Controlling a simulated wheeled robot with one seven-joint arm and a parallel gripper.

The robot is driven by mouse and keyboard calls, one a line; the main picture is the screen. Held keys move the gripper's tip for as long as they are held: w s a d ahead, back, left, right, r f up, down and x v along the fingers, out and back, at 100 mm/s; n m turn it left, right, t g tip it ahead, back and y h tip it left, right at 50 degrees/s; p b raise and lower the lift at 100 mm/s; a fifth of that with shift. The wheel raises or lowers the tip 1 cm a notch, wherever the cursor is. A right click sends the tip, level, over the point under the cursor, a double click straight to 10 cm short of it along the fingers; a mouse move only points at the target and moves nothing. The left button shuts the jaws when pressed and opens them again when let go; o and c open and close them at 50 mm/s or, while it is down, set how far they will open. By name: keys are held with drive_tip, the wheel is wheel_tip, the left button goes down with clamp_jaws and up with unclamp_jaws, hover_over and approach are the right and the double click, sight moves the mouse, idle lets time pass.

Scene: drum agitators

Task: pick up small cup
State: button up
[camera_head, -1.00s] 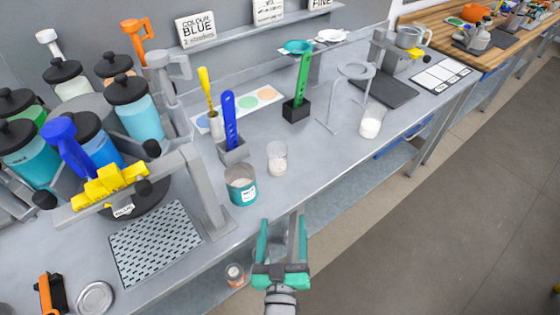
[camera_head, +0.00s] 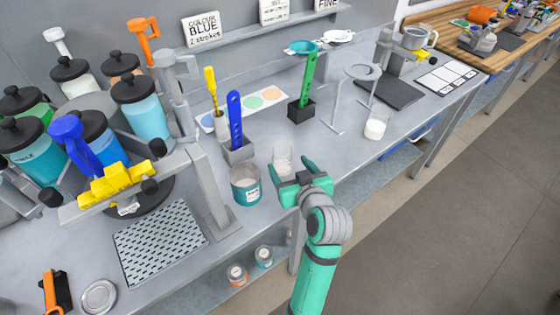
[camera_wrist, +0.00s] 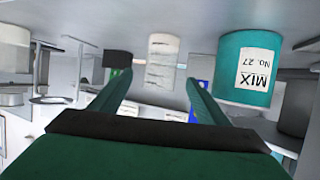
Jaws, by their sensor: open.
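A small clear cup (camera_head: 282,157) with pale contents stands on the grey bench, just beyond my gripper (camera_head: 292,170). In the wrist view, which is upside down, the cup (camera_wrist: 162,60) shows beyond and between the two open green fingers (camera_wrist: 157,80). Its side bears level marks. Nothing is held, and the fingers appear short of the cup. My gripper partly hides the cup's lower part in the head view. A second clear cup (camera_head: 375,128) with white contents stands farther right near the bench edge.
A teal tin (camera_head: 245,190) stands close left of the cup; its label reads MIX No. 27 in the wrist view (camera_wrist: 248,75). A blue spatula (camera_head: 234,120) and green spatula (camera_head: 307,82) stand in holders behind. A metal ring stand (camera_head: 362,72) is right.

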sight(279, 151)
drive_tip(key=x, duration=1)
drive_tip(key=shift+w+a, duration=0.15)
drive_tip(key=shift+w, duration=0.25)
drive_tip(key=c, duration=1.1)
drive_tip(key=shift+c, duration=0.2)
drive_tip(key=shift+r, duration=0.1)
